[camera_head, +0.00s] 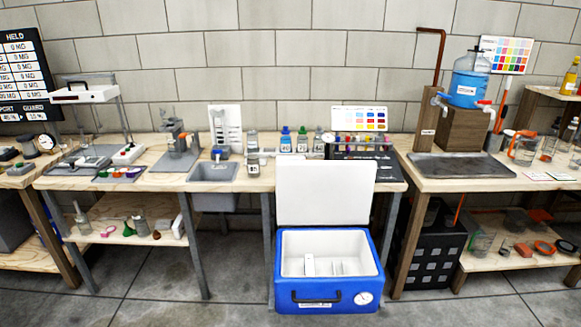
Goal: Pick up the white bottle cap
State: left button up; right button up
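I cannot make out a loose white bottle cap for certain at this distance. A slim bottle with a pale top (253,152) stands at the left end of a row of small bottles on the middle workbench. Neither of my grippers is in view.
An open blue cooler (330,298) with its white lid raised stands on the floor before the workbench (150,180). A grey sink (214,173) is left of the bottles. A blue water jug (468,84) stands on a wooden block at right. Concrete floor shows in front.

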aim_at(252, 158)
jog(key=i, duration=1)
